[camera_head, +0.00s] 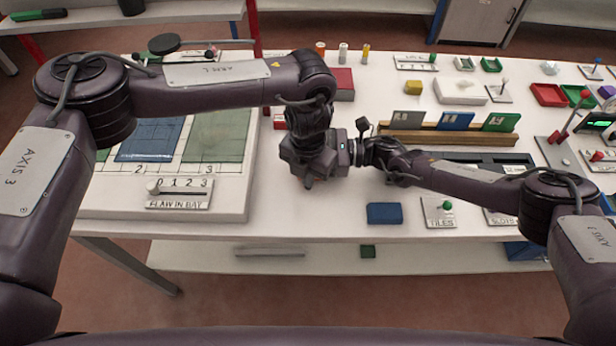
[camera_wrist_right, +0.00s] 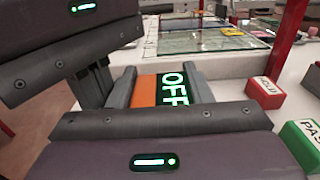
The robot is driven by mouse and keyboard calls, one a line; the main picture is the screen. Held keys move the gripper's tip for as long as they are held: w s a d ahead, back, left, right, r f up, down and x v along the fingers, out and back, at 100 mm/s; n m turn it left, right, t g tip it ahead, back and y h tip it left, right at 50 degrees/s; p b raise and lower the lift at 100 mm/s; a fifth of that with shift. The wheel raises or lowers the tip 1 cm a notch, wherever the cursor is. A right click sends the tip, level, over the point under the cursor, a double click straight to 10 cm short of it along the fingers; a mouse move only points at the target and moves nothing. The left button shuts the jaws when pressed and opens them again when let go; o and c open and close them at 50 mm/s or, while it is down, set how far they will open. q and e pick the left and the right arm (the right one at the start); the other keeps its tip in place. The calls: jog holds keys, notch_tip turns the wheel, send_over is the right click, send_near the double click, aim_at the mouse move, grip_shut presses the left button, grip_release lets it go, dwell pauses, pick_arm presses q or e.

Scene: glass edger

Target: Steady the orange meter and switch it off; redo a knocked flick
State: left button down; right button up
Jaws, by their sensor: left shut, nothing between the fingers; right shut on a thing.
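The orange meter (camera_wrist_right: 145,90) shows in the right wrist view, its dark screen (camera_wrist_right: 174,88) lit with the word OFF. My right gripper (camera_wrist_right: 160,76) is shut on it, a grey finger on each side. My left gripper (camera_wrist_right: 95,92) is shut and empty, its dark fingers just left of the meter. I cannot tell whether they touch the meter. In the head view my left gripper (camera_head: 312,166) and right gripper (camera_head: 350,156) are close together over the middle of the table, and the meter is hidden there.
A white flaw-in-bay slider panel (camera_head: 178,193) lies left. A blue block (camera_head: 384,213) and a tiles lever plate (camera_head: 439,213) sit near the front edge. A wooden rack (camera_head: 450,137) with several cards stands behind. A red block (camera_wrist_right: 265,92) and a green block (camera_wrist_right: 302,142) are beside the right gripper.

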jog(key=o, duration=1.2)
pick_arm(q)
notch_tip(320, 180, up, 7)
jog(key=s, duration=0.1)
jog(key=shift+s, duration=0.1)
pick_arm(e)
jog(key=d, duration=0.7)
jog(key=shift+d, duration=0.3)
